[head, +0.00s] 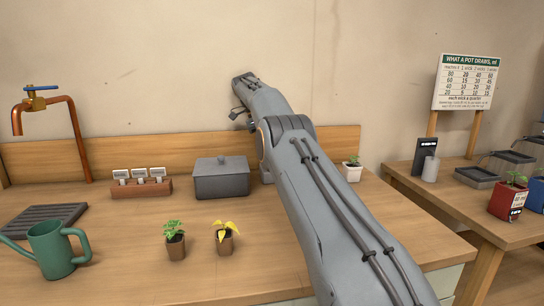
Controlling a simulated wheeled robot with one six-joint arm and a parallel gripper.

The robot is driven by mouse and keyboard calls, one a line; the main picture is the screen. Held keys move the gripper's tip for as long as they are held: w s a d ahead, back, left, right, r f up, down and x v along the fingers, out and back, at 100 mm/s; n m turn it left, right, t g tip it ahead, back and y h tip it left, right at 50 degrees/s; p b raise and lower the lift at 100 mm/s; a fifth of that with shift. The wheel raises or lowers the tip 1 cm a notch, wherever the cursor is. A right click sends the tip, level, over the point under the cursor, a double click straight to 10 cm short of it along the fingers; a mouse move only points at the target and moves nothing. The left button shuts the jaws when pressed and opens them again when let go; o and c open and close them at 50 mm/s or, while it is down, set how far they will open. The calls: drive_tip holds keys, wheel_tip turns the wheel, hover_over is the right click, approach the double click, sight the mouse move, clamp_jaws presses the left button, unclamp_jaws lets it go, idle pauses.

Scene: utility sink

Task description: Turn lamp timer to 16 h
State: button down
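My arm reaches up and left across the bench towards the back wall. My gripper (236,114) is at its far end, in front of the wall above the wooden backboard. Only a small dark part of it shows, so I cannot tell whether it is open or shut. I cannot make out a lamp timer or any hour marks. It may be hidden behind my arm.
A grey lidded box (221,178), a wooden block with white tags (141,188), two seedling pots (175,245) (225,242), a green watering can (52,249) and a copper tap (80,140) stand left of my arm. A chart board (465,82) and red pot (508,200) are right.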

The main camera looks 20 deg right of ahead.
drive_tip(key=shift+a, duration=0.1)
idle(0.6)
drive_tip(key=c, duration=1.8)
unclamp_jaws()
drive_tip(key=shift+w, duration=0.1)
drive_tip(key=shift+o, duration=0.2)
